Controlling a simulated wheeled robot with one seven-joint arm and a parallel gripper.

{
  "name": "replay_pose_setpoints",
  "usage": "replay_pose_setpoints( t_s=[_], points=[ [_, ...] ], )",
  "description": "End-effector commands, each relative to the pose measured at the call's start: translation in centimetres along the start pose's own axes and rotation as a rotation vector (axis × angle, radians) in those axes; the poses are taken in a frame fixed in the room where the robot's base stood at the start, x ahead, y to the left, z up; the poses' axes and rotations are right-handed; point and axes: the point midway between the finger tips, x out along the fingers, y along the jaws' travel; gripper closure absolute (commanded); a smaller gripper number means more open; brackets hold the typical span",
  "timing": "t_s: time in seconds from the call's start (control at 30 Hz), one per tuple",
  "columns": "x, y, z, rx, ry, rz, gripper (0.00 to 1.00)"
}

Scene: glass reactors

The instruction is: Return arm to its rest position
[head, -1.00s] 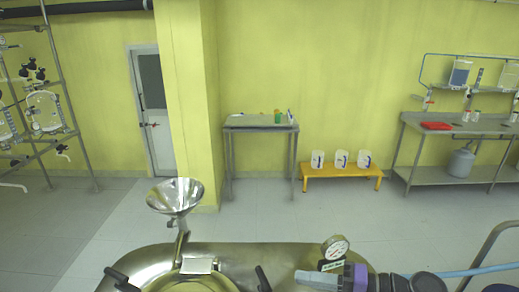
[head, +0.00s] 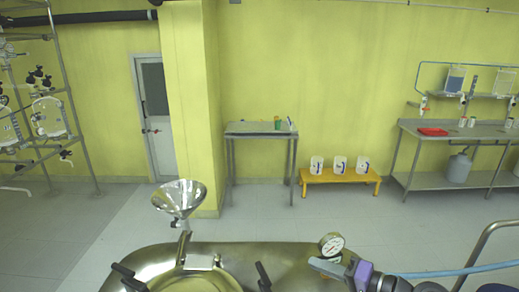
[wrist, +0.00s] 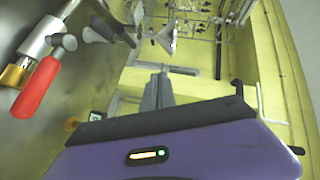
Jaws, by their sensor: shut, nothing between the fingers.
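My arm reaches in from the bottom right of the head view, with a purple wrist and grey fingers. My gripper (head: 318,264) hangs over the right part of the steel reactor lid (head: 265,262), just below the round pressure gauge (head: 331,245). In the wrist view my gripper (wrist: 157,90) points away from the camera, its grey fingers together and empty. The purple housing fills the bottom of that view.
A steel funnel (head: 180,198) and black clamp handles stand on the reactor. A red-handled valve (wrist: 37,87) is close at left in the wrist view. A curved metal rail (head: 480,250) is at right. The floor beyond is clear up to the steel table (head: 260,131) and yellow bench (head: 340,178).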

Motion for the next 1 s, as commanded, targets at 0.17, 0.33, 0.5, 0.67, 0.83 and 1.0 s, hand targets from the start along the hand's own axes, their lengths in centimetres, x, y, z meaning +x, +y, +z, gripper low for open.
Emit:
replay_pose_setpoints(
  t_s=[0.17,0.33,0.5,0.67,0.83,1.0],
  points=[
    [-1.0,3.0,-0.7,-0.063,0.172,0.102,1.00],
    [-3.2,6.8,0.6,-0.148,0.355,0.226,1.00],
    [-7.3,10.0,4.0,-0.267,0.532,0.365,1.00],
    [-11.7,11.2,8.1,-0.398,0.654,0.476,1.00],
    [-16.3,10.7,12.9,-0.544,0.737,0.569,1.00],
    [-20.5,8.9,17.8,-0.693,0.776,0.635,1.00]
  ],
)
